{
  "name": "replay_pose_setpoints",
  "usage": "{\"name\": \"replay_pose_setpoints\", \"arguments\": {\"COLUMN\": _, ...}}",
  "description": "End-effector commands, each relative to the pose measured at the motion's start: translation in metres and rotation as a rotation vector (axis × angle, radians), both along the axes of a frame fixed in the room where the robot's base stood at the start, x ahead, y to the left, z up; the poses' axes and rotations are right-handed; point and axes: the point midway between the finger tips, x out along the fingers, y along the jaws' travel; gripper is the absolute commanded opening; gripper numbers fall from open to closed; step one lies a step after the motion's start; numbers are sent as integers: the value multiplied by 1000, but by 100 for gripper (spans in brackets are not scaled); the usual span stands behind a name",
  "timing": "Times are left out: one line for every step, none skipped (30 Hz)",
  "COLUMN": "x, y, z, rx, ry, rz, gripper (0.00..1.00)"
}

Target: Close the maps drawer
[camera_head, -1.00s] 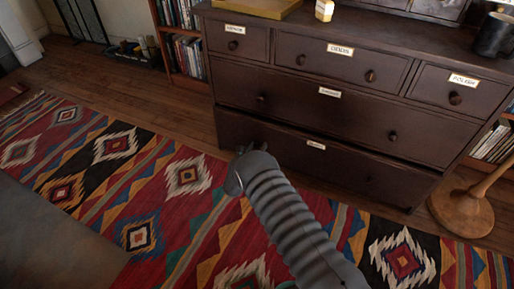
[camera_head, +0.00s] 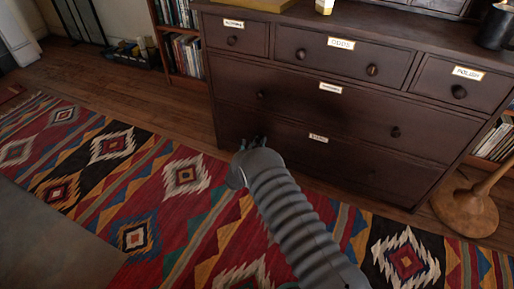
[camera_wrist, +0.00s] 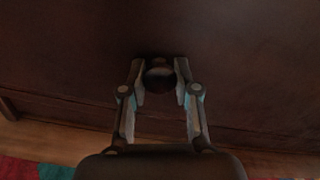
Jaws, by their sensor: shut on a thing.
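The maps drawer (camera_head: 345,162) appears to be the wide bottom drawer of a dark wooden chest; its small label is too blurred to read surely. Its front looks level with the drawer above, with no clear gap. My gripper (camera_head: 254,143) is at the left part of this front. In the wrist view, my gripper (camera_wrist: 160,78) is shut on a round dark knob (camera_wrist: 160,76), with a finger on each side. The drawer's right knob is hard to make out in shadow.
The chest (camera_head: 440,45) has another wide drawer (camera_head: 330,105) and three small drawers above, all shut. A patterned rug (camera_head: 150,190) covers the floor in front. A round wooden stand base (camera_head: 466,212) is at the right. A bookshelf (camera_head: 184,50) stands left.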

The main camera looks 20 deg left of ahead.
Motion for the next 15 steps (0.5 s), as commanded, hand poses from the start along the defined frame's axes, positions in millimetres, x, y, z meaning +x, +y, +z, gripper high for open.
{"name": "replay_pose_setpoints", "arguments": {"x": 3, "y": 1, "z": 2, "rx": 3, "ry": 0, "rz": 4, "gripper": 0}}
{"name": "replay_pose_setpoints", "arguments": {"x": 4, "y": 1, "z": 2, "rx": 3, "ry": 0, "rz": 4, "gripper": 0}}
{"name": "replay_pose_setpoints", "arguments": {"x": 4, "y": 1, "z": 2, "rx": 3, "ry": 1, "rz": 4, "gripper": 0}}
{"name": "replay_pose_setpoints", "arguments": {"x": 4, "y": 0, "z": 3, "rx": 3, "ry": 1, "rz": 4, "gripper": 0}}
{"name": "replay_pose_setpoints", "arguments": {"x": 5, "y": 0, "z": 3, "rx": 4, "ry": 0, "rz": 4, "gripper": 0}}
{"name": "replay_pose_setpoints", "arguments": {"x": 5, "y": 0, "z": 3, "rx": 4, "ry": 0, "rz": 4, "gripper": 0}}
{"name": "replay_pose_setpoints", "arguments": {"x": 5, "y": 0, "z": 3, "rx": 4, "ry": 0, "rz": 4, "gripper": 0}}
{"name": "replay_pose_setpoints", "arguments": {"x": 5, "y": 0, "z": 3, "rx": 4, "ry": 0, "rz": 4, "gripper": 38}}
{"name": "replay_pose_setpoints", "arguments": {"x": 5, "y": 0, "z": 3, "rx": 4, "ry": 0, "rz": 4, "gripper": 48}}
{"name": "replay_pose_setpoints", "arguments": {"x": 5, "y": 0, "z": 3, "rx": 4, "ry": 0, "rz": 4, "gripper": 56}}
{"name": "replay_pose_setpoints", "arguments": {"x": 4, "y": 1, "z": 3, "rx": 4, "ry": 0, "rz": 4, "gripper": 57}}
{"name": "replay_pose_setpoints", "arguments": {"x": 4, "y": 1, "z": 3, "rx": 3, "ry": 0, "rz": 5, "gripper": 57}}
{"name": "replay_pose_setpoints", "arguments": {"x": 3, "y": 1, "z": 2, "rx": 3, "ry": 0, "rz": 5, "gripper": 57}}
{"name": "replay_pose_setpoints", "arguments": {"x": 3, "y": 1, "z": 2, "rx": 3, "ry": 0, "rz": 5, "gripper": 57}}
{"name": "replay_pose_setpoints", "arguments": {"x": 3, "y": 1, "z": 2, "rx": 3, "ry": 0, "rz": 5, "gripper": 57}}
